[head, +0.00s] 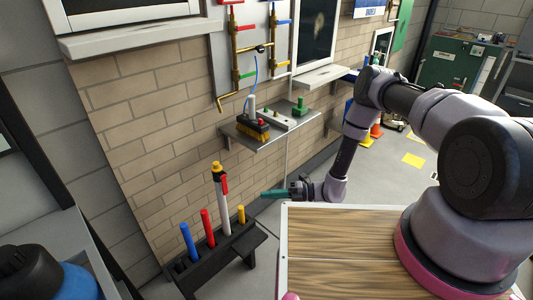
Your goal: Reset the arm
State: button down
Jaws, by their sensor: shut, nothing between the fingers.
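My arm comes in from the right and bends down toward the middle of the head view. My gripper (276,194) is at its end, pointing left, with teal fingertips. It is shut and empty, in open air left of the arm's wrist and above the gap between the rack and the wooden top. A black rack (243,247) stands below and left of it. The rack holds a blue tube (188,242), a red tube (208,228), a tall white tube (222,200) with a yellow top and red clip, and a short yellow tube (241,214). The gripper is apart from them.
A wall shelf (250,142) holds a dark block with yellow below it and a green part. Brass pipes (235,55) with coloured handles are on the panel above. A brick wall (160,110) runs behind the rack. Orange cones and yellow floor patches (413,160) lie farther back.

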jog(key=w+d+r+n+g+h, duration=0.15)
jog(key=d+r+n+h, duration=0.35)
jog(key=r, duration=0.7)
jog(key=w+d+r+n, duration=0.2)
jog(key=r+n, duration=0.5)
jog(key=r, duration=0.5)
jog(key=w+d+r+n+g+h, duration=0.1)
jog(key=d+r+n+h, duration=0.25)
jog(key=r+n, duration=0.65)
jog(key=s+d+r+n+t+h, duration=0.2)
jog(key=s+d+r+n+t, duration=0.1)
jog(key=s+d+r, duration=0.3)
jog(key=s+d+r+n+t+h, duration=0.2)
jog(key=s+d+r, duration=0.4)
jog(key=r, duration=0.5)
jog(key=s+d+r+n+t+h, duration=0.2)
jog(key=s+d+r+n+t, duration=0.2)
jog(key=r, duration=0.5)
jog(key=shift+s+d+n+t+h, duration=0.3)
jog(key=shift+s+d+t+h, duration=0.05)
jog(key=shift+s+d+t, duration=0.8)
